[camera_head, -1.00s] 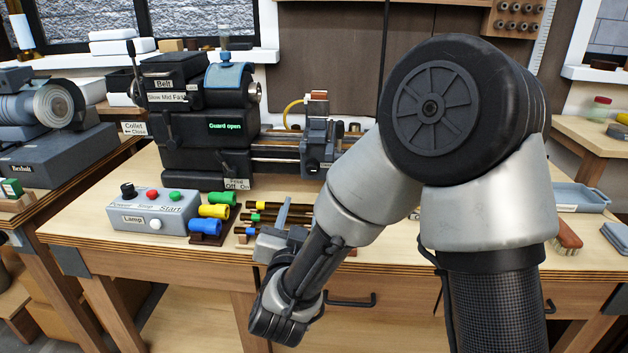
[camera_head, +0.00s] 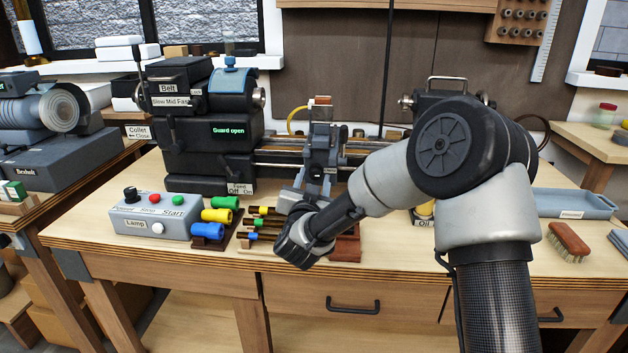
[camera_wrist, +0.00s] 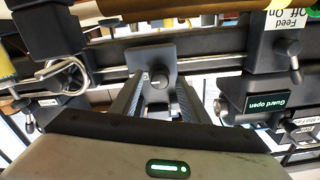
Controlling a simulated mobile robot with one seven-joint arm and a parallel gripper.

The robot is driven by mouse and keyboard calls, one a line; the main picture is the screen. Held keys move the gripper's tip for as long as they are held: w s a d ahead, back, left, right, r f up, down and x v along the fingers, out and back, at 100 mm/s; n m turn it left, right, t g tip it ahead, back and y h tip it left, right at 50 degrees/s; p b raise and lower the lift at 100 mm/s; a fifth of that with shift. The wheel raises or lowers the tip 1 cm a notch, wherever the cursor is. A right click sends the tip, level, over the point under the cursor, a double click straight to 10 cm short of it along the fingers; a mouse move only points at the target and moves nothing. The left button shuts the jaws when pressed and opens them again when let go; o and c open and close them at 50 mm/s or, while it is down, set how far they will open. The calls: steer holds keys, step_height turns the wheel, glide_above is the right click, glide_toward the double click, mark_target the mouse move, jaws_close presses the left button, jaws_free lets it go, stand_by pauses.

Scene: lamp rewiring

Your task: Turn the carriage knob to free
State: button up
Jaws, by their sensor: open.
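The lathe carriage (camera_head: 322,143) stands on the bed rails in the middle of the bench. In the wrist view its dark grey plate (camera_wrist: 166,50) carries a small round knob (camera_wrist: 157,77). My gripper (camera_wrist: 160,84) is open, with one finger on each side of the knob in that view. I cannot tell whether the fingers touch it. In the head view my gripper (camera_head: 300,198) is just in front of the carriage, low over the bench.
The headstock (camera_head: 210,130), reading "Guard open", stands left of the carriage. A lamp control box (camera_head: 155,217) and coloured cylinders (camera_head: 222,215) are at the front left. Several rods lie beside my wrist. A tray (camera_head: 575,204) and a brush (camera_head: 568,240) lie to the right.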

steer(key=shift+w, duration=0.5)
jaws_close()
